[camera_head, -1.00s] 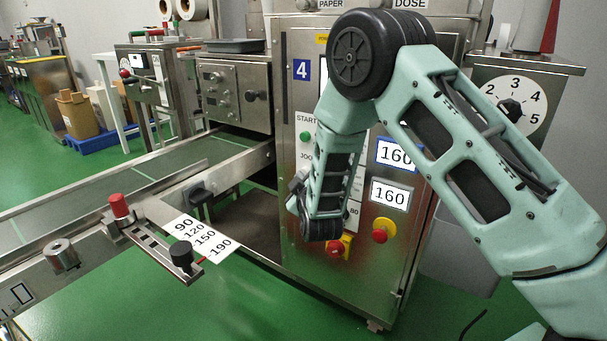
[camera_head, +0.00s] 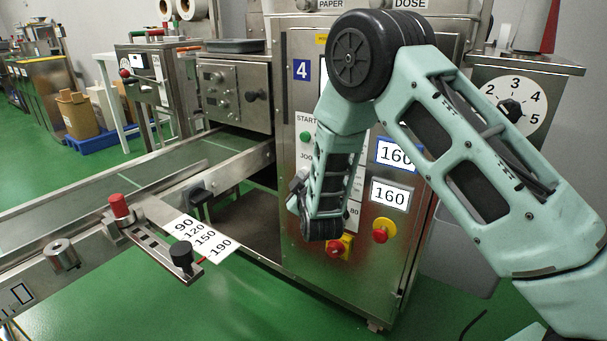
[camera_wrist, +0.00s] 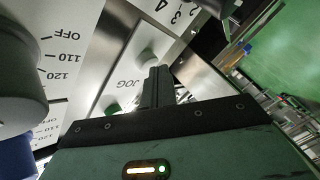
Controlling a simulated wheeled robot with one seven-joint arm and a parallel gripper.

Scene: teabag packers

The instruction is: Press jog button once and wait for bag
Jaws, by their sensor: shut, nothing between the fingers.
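The jog button (camera_wrist: 148,57) is a pale round knob beside the word JOG on the machine panel, seen in the wrist view. My gripper (camera_wrist: 157,70) is shut and empty, its fingertips right at the lower edge of the button; I cannot tell if they touch it. In the head view my gripper (camera_head: 297,186) shows only partly, in front of the panel, and the jog button is hidden behind my arm. The conveyor belt (camera_head: 85,200), green with pale cross stripes, runs out to the left. No bag shows on its visible part.
A green start button (camera_head: 305,136) sits above the JOG label; it also shows in the wrist view (camera_wrist: 112,109). A red emergency stop (camera_head: 381,230) and a red switch (camera_head: 337,246) are low on the panel. A guide rail with a number card (camera_head: 207,238) juts out left.

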